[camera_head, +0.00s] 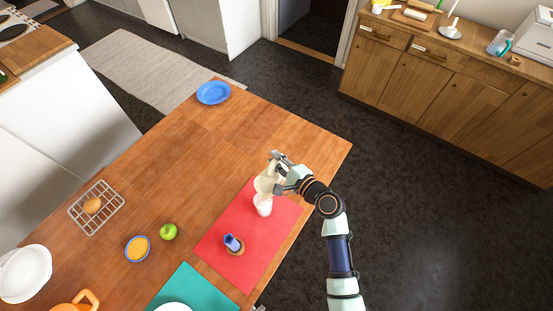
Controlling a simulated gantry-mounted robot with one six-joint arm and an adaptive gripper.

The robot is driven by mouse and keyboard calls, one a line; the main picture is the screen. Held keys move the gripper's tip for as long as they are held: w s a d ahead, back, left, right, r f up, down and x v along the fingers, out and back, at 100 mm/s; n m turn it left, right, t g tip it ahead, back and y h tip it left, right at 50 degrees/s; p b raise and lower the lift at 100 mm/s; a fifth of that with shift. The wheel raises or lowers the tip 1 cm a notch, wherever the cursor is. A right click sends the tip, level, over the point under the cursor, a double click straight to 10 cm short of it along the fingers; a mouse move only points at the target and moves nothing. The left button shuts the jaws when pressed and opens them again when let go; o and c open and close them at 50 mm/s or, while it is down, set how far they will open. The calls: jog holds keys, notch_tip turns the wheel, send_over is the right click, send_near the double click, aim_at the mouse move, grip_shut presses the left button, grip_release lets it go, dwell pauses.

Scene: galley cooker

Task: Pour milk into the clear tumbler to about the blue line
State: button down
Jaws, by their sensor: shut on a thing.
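My gripper (277,172) is shut on a cream-coloured jug (264,184), which it holds tilted over the far part of the red mat (225,259). Just below the jug, the clear tumbler (263,208) stands on the mat and looks whitish inside. The jug's lip and the tumbler's rim overlap in this view, so I cannot tell whether they touch or whether milk is flowing. The blue line and the exact milk level are too small to make out.
A small blue item (232,241) stands on a round brown base on the red mat, nearer than the tumbler. A green apple (168,232), an orange-filled bowl (138,249) and a wire rack (84,214) lie to the left. A blue plate (213,93) is at the far end.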

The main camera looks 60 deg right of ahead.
jog(key=shift+a, duration=0.1)
jog(key=shift+a+r+n+b, duration=0.15)
jog(key=shift+a+n+b, duration=0.1)
jog(key=shift+n+b, duration=0.15)
jog(key=shift+a+r+n+t+h+b, duration=0.2)
jog(key=shift+a+n+b, duration=0.15)
jog(key=shift+b, duration=0.15)
jog(key=shift+a+r+n+t+h+b, duration=0.1)
jog(key=shift+a+n+h+b, duration=0.15)
jog(key=shift+b, duration=0.2)
dwell(4.0)
jog(key=shift+s+a+f+n+b, duration=0.1)
jog(key=shift+a+f+n+b, duration=0.2)
jog(key=shift+b, duration=0.25)
dwell(1.0)
jog(key=shift+a+r, duration=0.1)
jog(key=shift+r, duration=0.05)
